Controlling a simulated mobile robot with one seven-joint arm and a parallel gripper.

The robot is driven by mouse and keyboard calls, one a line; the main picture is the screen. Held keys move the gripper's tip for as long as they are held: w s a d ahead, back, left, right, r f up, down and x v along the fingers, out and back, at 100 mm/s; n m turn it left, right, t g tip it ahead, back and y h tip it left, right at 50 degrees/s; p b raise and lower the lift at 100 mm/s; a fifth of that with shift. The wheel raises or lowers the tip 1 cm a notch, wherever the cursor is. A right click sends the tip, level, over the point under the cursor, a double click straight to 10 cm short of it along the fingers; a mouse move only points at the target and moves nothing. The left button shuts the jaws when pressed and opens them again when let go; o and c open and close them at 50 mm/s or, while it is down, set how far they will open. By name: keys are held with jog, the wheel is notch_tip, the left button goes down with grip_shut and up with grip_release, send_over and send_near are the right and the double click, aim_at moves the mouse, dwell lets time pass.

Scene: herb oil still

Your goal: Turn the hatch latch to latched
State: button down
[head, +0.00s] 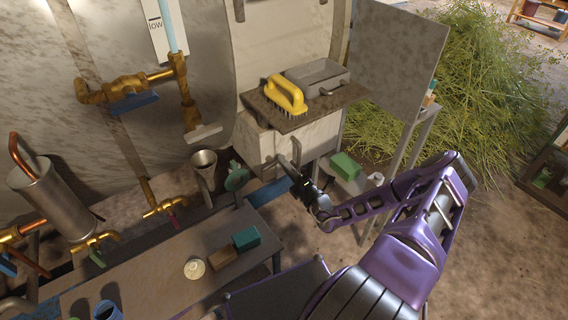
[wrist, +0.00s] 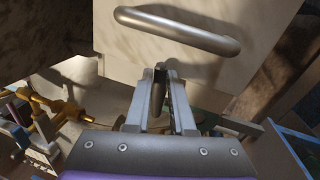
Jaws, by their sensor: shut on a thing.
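A pale hatch front (head: 262,146) with a metal bar handle (head: 296,148) is at the middle of the head view. In the wrist view the handle (wrist: 180,30) runs across the hatch face (wrist: 115,55), above my fingertips and apart from them. My gripper (head: 284,163) is at the lower part of this front, below the handle. In the wrist view my gripper (wrist: 161,75) is shut on a short grey upright piece (wrist: 157,103), which looks like the hatch latch. The fingers hide much of it, so its exact angle cannot be told.
A table (head: 165,262) with a brown and a teal block is at lower left. A green box (head: 345,166) lies on a stand at right. Brass pipes and valves are at left.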

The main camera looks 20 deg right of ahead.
jog(key=shift+f+m+h, duration=0.3)
jog(key=shift+m+h, duration=0.1)
jog(key=shift+m, duration=0.9)
jog(key=c, duration=0.8)
grip_release()
jog(key=shift+o, duration=0.2)
jog(key=v, duration=1.7)
jog(key=shift+s+f+p, duration=0.25)
jog(key=shift+p, duration=0.05)
jog(key=shift+a, duration=0.1)
